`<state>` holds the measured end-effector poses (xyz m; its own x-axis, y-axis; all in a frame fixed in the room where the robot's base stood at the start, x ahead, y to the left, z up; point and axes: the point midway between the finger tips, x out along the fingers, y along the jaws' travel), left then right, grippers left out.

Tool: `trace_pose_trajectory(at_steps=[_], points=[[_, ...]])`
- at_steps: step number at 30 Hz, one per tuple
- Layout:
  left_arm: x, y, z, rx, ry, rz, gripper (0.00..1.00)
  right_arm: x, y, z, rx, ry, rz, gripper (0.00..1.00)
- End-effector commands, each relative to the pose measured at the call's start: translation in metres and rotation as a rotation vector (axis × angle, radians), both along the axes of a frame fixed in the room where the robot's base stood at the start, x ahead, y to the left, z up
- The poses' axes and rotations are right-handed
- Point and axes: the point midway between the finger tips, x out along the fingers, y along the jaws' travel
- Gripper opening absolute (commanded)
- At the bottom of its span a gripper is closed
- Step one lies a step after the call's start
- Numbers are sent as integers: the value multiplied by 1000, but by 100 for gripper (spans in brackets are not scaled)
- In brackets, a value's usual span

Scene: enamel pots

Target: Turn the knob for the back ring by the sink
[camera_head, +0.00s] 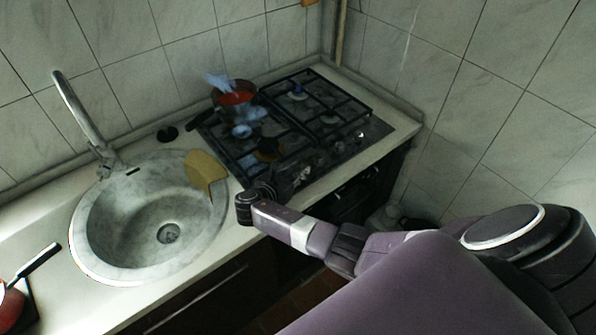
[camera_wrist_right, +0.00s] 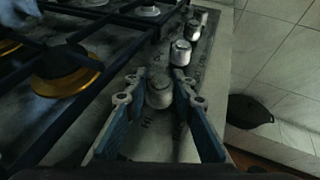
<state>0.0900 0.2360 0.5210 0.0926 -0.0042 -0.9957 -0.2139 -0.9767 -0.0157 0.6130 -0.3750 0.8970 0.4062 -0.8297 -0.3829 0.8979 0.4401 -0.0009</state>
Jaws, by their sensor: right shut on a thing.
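The gas hob (camera_head: 375,130) stands right of the sink, with a row of metal knobs along its front edge. In the right wrist view, the nearest knob (camera_wrist_right: 160,92) sits between the blue fingers of my right gripper (camera_wrist_right: 158,88), which is shut on it. The other knobs (camera_wrist_right: 181,52) run away beyond it. In the head view my right gripper (camera_head: 266,190) is at the hob's front corner nearest the sink, and its arm hides that knob. The back ring by the sink is hidden under a red pot (camera_head: 240,98). My left gripper is out of view.
The round sink (camera_head: 110,255) with a tall tap (camera_head: 85,120) lies to the left, a yellow cloth-like piece (camera_head: 203,167) on its rim. Black grates (camera_head: 320,100) cover the hob. Blue items (camera_head: 243,131) lie there. A red pan (camera_head: 12,300) is at bottom left.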

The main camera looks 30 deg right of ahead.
Motion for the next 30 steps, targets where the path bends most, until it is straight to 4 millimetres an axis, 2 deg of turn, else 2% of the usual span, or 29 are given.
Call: trace_pose_trajectory(at_steps=[7,8,12,23,30], points=[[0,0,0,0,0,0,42,2,-3,3,-4,-5,-1,0],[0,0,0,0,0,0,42,2,-3,3,-4,-5,-1,27],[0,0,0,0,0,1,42,1,-2,2,-4,-4,-1,42],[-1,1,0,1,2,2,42,-1,3,2,-1,-3,0,42],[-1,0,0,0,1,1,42,-15,33,15,3,-4,3,42]])
